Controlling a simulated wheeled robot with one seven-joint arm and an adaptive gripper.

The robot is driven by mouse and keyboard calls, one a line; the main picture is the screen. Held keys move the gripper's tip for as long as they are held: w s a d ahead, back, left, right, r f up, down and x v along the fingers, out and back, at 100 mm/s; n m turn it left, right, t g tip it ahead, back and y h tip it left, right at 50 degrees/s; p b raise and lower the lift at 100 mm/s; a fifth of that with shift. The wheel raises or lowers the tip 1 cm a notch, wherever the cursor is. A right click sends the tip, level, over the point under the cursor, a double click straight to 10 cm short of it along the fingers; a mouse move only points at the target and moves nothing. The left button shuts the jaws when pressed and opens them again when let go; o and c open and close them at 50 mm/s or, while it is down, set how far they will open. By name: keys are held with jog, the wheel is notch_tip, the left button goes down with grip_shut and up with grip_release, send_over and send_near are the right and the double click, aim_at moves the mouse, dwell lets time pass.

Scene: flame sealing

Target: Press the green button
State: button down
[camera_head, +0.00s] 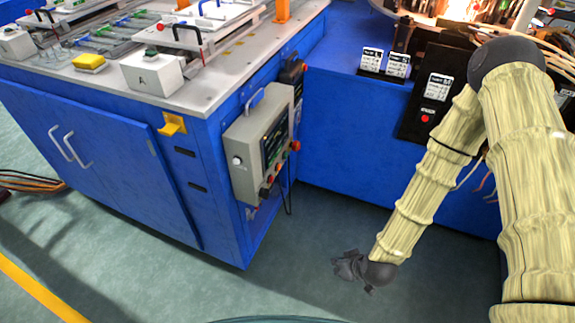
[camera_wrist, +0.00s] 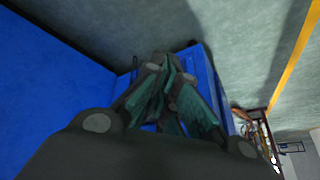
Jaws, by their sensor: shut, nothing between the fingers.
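A white box marked A (camera_head: 150,76) stands on the near edge of the grey tabletop. A small green button (camera_head: 151,54) sits on its top. A second white box (camera_head: 14,44) with a dark button on top stands at the far left of the tabletop; the colour of its button is hard to tell. My gripper (camera_head: 347,266) hangs low over the floor, right of the blue cabinet and well apart from both boxes. In the wrist view its fingers (camera_wrist: 163,92) are together, with nothing between them. Neither white box can be made out in the wrist view.
A grey control box (camera_head: 259,145) with knobs and red buttons juts from the blue cabinet (camera_head: 110,160), between my gripper and box A. A yellow block (camera_head: 89,63) lies beside box A. A black panel with a red button (camera_head: 425,118) is on the right blue unit. Floor around my gripper is open.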

aim_at(286, 156)
jog(key=w+a+r+n+t+y+b, duration=0.1)
jog(key=w+a+r+n+t+b, duration=0.1)
jog(key=w, duration=0.7)
jog(key=w+a+r+n+t+y+b, duration=0.1)
jog(key=w+a+r+n+t+b, duration=0.1)
jog(key=w+r, duration=0.4)
jog(key=w+a+r+n+t+y+b, duration=0.1)
jog(key=w+a+r+n+t+b, duration=0.1)
jog(key=w, duration=1.2)
jog(key=r+t+b, duration=0.1)
jog(key=t+b, duration=0.1)
jog(key=b, duration=0.1)
jog(key=shift+a+r+n, duration=0.15)
jog(key=shift+r+n, duration=0.15)
jog(key=shift+r, duration=0.1)
jog(key=shift+w+a, duration=0.1)
jog(key=w+a, duration=0.2)
jog(key=a, duration=0.6)
jog(key=shift+w+b, duration=0.3)
jog(key=shift+b, duration=0.15)
jog(key=shift+a, duration=0.25)
jog(key=shift+w+a, duration=0.1)
jog(key=shift+a, duration=0.15)
